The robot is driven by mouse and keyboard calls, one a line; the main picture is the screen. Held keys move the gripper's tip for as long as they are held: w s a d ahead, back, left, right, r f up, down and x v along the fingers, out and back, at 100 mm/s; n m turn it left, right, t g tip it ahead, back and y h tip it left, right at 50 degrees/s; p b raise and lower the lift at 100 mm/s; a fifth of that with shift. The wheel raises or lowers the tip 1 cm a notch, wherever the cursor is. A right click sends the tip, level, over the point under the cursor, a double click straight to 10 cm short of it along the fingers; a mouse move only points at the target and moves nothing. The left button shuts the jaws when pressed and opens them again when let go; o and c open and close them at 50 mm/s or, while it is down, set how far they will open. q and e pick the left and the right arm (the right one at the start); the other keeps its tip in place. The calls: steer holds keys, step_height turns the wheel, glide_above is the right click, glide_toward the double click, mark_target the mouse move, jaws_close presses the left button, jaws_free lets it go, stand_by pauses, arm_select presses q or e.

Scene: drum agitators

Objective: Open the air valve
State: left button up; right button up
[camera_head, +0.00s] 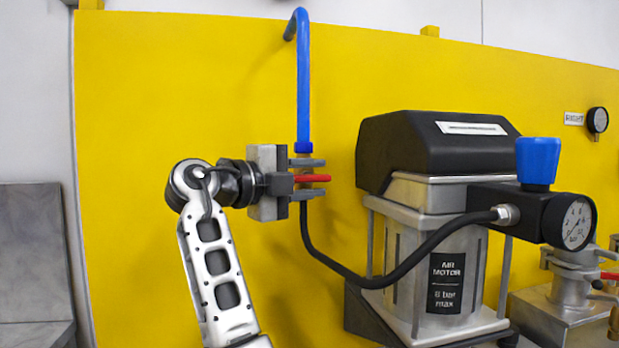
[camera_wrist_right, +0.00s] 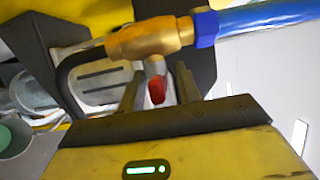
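The air valve is a brass body (camera_wrist_right: 150,39) in the right wrist view, with a red lever handle (camera_head: 313,178) that lies crosswise to the vertical blue pipe (camera_head: 303,95) in the head view. My right gripper (camera_head: 306,179) is at the valve, its fingers above and below the red handle. In the right wrist view the red handle (camera_wrist_right: 157,88) stands between the two fingers (camera_wrist_right: 159,88), with a gap on each side. The gripper hides most of the valve body in the head view. My left gripper is not in view.
A black hose (camera_head: 339,267) runs from below the valve to a regulator with a blue knob (camera_head: 538,160) and a gauge (camera_head: 577,223). The air motor (camera_head: 436,150) stands to the right of the valve. A yellow panel (camera_head: 180,80) is behind.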

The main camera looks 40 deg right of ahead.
jaws_close()
